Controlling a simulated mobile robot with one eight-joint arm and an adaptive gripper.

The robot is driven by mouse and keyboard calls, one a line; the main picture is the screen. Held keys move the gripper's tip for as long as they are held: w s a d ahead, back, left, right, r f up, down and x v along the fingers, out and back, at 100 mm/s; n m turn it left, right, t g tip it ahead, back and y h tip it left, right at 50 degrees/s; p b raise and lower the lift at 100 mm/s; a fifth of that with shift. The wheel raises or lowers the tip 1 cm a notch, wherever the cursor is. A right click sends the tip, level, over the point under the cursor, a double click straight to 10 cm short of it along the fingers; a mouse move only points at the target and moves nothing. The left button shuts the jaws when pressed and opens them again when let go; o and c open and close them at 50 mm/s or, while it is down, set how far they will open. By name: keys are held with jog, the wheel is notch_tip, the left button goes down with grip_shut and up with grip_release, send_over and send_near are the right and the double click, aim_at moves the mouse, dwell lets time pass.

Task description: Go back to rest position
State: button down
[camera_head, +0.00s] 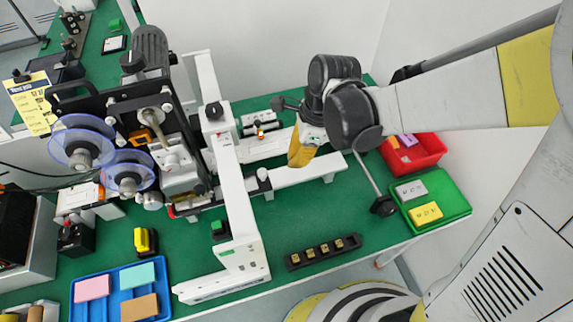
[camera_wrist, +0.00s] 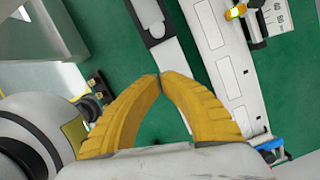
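My gripper (camera_head: 298,160) hangs from the bent arm over the middle of the green table, near the white rail of the coder machine. In the wrist view the two yellow fingers of my gripper (camera_wrist: 160,76) meet at their tips. Nothing shows between them, so it is shut and empty. The fingertips appear above the table and the white rail (camera_head: 305,174), but I cannot tell how far above. The arm reaches in from the right side of the head view.
The coder machine (camera_head: 228,185) with its reels stands at left. A red bin (camera_head: 430,150) and a green tray (camera_head: 458,207) sit at right. A blue tray (camera_head: 107,305) with blocks is at front left. A black holder (camera_head: 322,252) lies near the front edge.

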jog(key=shift+p+v, duration=0.45)
jog(key=shift+v, duration=1.45)
